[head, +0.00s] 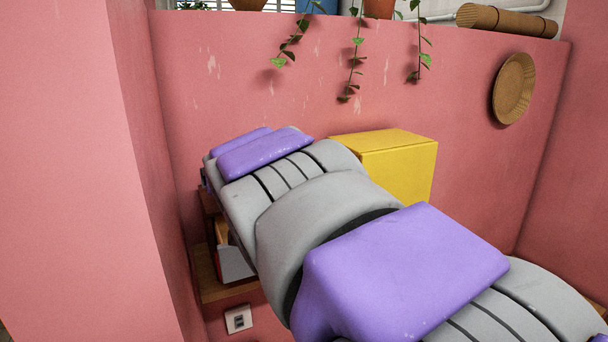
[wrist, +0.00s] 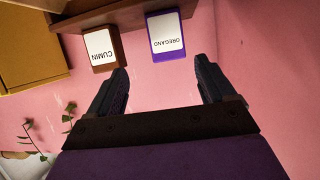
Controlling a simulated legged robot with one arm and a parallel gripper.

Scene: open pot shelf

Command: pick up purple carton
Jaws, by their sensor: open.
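The purple carton (wrist: 168,35) shows in the wrist view at the top, right of centre. It has a white label reading OREGANO, which appears upside down, with a purple edge around it. My gripper (wrist: 161,66) is open and empty in the wrist view. Its two dark fingers point toward the carton, which lies just past the fingertips, between their lines. I see no contact between them. In the head view my arm covers the middle of the picture, and the carton and my fingers are hidden there.
A brown carton (wrist: 102,46) labelled CUMIN stands close beside the purple one, to its left in the wrist view. A brown wooden shelf (wrist: 125,17) edges them. A yellow box (head: 408,172) stands behind my arm. Pink walls (head: 190,75) enclose the place; vines hang at the back.

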